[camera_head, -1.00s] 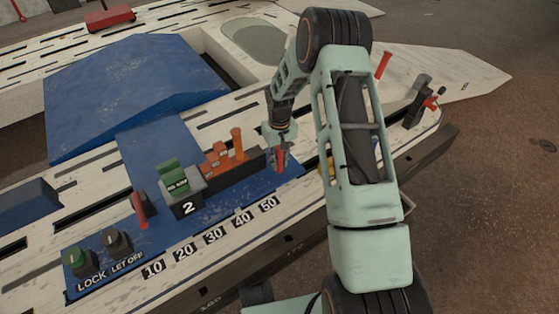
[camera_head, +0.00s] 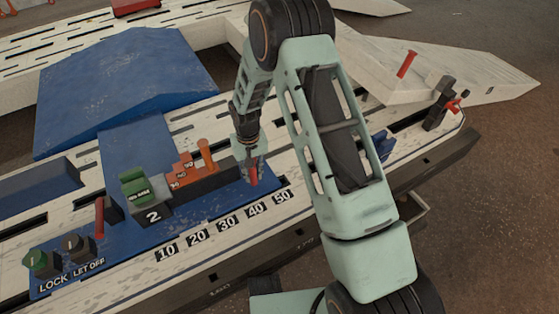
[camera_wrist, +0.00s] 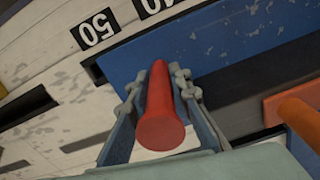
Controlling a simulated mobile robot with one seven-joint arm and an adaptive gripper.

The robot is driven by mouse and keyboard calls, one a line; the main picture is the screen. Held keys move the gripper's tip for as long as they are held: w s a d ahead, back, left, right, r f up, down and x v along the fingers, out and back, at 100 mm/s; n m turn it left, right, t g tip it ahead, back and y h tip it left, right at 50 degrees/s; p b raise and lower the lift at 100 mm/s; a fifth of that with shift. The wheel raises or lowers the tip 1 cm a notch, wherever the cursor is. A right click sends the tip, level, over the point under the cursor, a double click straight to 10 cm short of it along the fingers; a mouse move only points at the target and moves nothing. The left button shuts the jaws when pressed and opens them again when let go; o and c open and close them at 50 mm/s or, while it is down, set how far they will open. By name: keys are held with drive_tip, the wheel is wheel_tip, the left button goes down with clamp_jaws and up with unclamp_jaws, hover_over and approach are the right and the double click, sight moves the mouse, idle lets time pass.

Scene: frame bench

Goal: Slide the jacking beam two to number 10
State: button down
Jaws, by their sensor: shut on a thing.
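The jacking beam two is a blue carriage (camera_head: 209,207) lying across the white bench, with a grey block marked 2 (camera_head: 153,215) on it. A row of numbers runs along the bench edge in front of it, from the number 10 (camera_head: 167,252) at left to 50 at right. A red handle (camera_wrist: 163,110) stands at the carriage's right end. My gripper (camera_head: 252,172) is shut on this handle, which points toward the wrist camera between the two fingers. The carriage's right end lies near the 50 (camera_head: 282,197). The handle's base is hidden.
An orange stepped piece with an upright peg (camera_head: 207,153) stands left of my gripper. A blue ramp (camera_head: 125,80) lies behind.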

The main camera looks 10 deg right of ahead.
hover_over(214, 201)
drive_tip(key=shift+s+a, duration=0.1)
drive_tip(key=shift+s, duration=0.1)
idle(0.3)
drive_tip(key=c, duration=1.8)
unclamp_jaws()
drive_tip(key=shift+f, duration=0.1)
drive_tip(key=shift+o, duration=0.2)
drive_tip(key=shift+w, duration=0.1)
drive_tip(key=shift+w+r, duration=0.1)
drive_tip(key=shift+r, duration=0.3)
wheel_tip(214, 201, up, 11)
drive_tip(key=shift+r, duration=0.15)
